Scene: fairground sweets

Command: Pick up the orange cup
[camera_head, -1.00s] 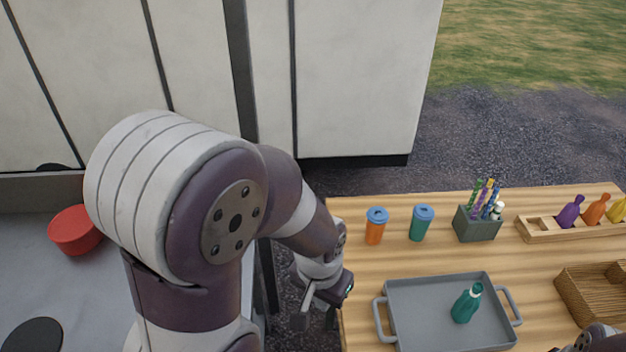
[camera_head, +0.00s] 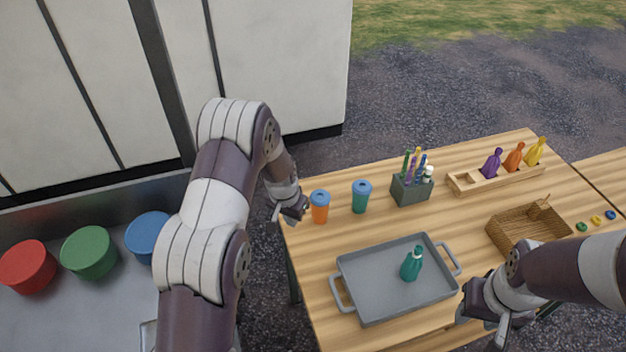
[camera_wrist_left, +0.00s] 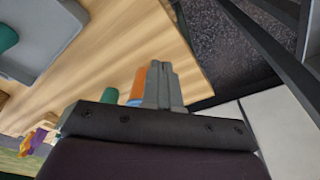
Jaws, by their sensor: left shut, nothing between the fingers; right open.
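The orange cup (camera_head: 320,212) with a blue lid stands upright near the left edge of the wooden table (camera_head: 310,270). My left gripper (camera_head: 302,212) is shut and empty, just left of the cup in the head view; I cannot tell whether they touch. In the left wrist view, the shut fingers (camera_wrist_left: 162,85) partly cover the orange cup (camera_wrist_left: 138,84). My right gripper (camera_head: 485,325) is open and empty near the table's front right.
A teal cup (camera_head: 361,200) stands right of the orange cup. A grey tray (camera_head: 350,295) holds a green bottle (camera_head: 411,264). Behind are a grey pen holder (camera_head: 411,192) and a wooden rack (camera_head: 466,184) with coloured bottles. A wicker basket (camera_head: 515,222) lies right.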

